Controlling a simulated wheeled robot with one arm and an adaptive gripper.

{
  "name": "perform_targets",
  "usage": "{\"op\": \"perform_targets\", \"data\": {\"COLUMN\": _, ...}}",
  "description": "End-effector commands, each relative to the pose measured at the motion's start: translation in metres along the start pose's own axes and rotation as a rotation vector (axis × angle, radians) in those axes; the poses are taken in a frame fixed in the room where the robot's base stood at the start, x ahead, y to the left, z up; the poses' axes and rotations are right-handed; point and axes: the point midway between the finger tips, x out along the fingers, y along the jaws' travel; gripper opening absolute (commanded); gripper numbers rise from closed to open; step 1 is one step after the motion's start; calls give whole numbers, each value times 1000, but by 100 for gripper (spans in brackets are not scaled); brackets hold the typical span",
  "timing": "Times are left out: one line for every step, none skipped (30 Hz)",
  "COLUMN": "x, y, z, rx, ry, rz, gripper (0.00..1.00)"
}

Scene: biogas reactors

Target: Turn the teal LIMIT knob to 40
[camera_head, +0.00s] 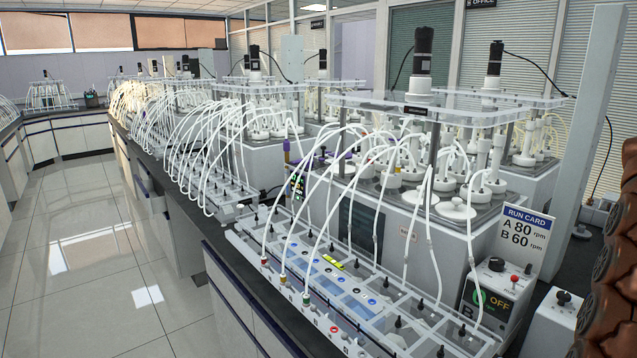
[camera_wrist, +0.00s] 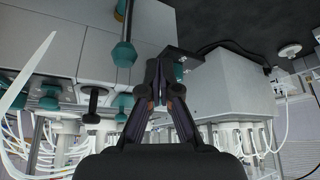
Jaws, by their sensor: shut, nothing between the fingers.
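My gripper (camera_wrist: 160,65) shows in the wrist view with its dark fingers together, nothing visible between them. Teal parts show around it: one on a shaft (camera_wrist: 124,53) left of the fingertips, one at the left (camera_wrist: 48,97), and one partly behind a dark bracket (camera_wrist: 195,55) at the right. I cannot tell which, if any, is the LIMIT knob; no LIMIT lettering or scale is readable. No contact between the fingers and a teal part is clear. In the head view I make out neither the gripper nor a teal knob.
A white bench panel (camera_head: 290,262) with several tubes runs along the bench. A grey box marked OFF (camera_head: 497,290) has a black knob, beside a RUN CARD (camera_head: 525,238). Another black knob (camera_head: 563,297) stands at the right. A grey pillar (camera_head: 588,140) rises behind. The floor (camera_head: 85,270) at left is clear.

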Motion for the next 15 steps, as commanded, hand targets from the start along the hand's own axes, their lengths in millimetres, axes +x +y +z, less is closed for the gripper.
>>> {"op": "perform_targets", "data": {"x": -7, "y": 0, "z": -4, "rx": 1, "ry": 1, "rz": -1, "gripper": 0}}
{"op": "perform_targets", "data": {"x": -9, "y": 0, "z": -5, "rx": 1, "ry": 1, "rz": -2, "gripper": 0}}
{"op": "perform_targets", "data": {"x": -13, "y": -1, "z": -7, "rx": 1, "ry": 1, "rz": -3, "gripper": 0}}
{"op": "perform_targets", "data": {"x": -16, "y": -1, "z": -9, "rx": 2, "ry": 2, "rz": -3, "gripper": 0}}
{"op": "perform_targets", "data": {"x": -19, "y": -1, "z": -10, "rx": 2, "ry": 2, "rz": -4, "gripper": 0}}
{"op": "perform_targets", "data": {"x": -23, "y": -1, "z": -12, "rx": 2, "ry": 2, "rz": -4, "gripper": 0}}
{"op": "perform_targets", "data": {"x": -25, "y": -1, "z": -14, "rx": 2, "ry": 2, "rz": -4, "gripper": 0}}
{"op": "perform_targets", "data": {"x": -28, "y": -1, "z": -15, "rx": 1, "ry": 2, "rz": -4, "gripper": 0}}
{"op": "perform_targets", "data": {"x": -31, "y": -1, "z": -17, "rx": 1, "ry": 2, "rz": -3, "gripper": 0}}
{"op": "perform_targets", "data": {"x": -33, "y": 0, "z": -18, "rx": 1, "ry": 1, "rz": -2, "gripper": 0}}
{"op": "perform_targets", "data": {"x": -36, "y": 0, "z": -20, "rx": 1, "ry": 1, "rz": -2, "gripper": 0}}
{"op": "perform_targets", "data": {"x": -39, "y": 0, "z": -21, "rx": 1, "ry": 0, "rz": 0, "gripper": 0}}
{"op": "perform_targets", "data": {"x": -41, "y": 0, "z": -22, "rx": 0, "ry": 0, "rz": 0, "gripper": 0}}
{"op": "perform_targets", "data": {"x": -43, "y": 0, "z": -24, "rx": 0, "ry": 0, "rz": 1, "gripper": 0}}
{"op": "perform_targets", "data": {"x": -46, "y": 0, "z": -25, "rx": 0, "ry": -1, "rz": 2, "gripper": 0}}
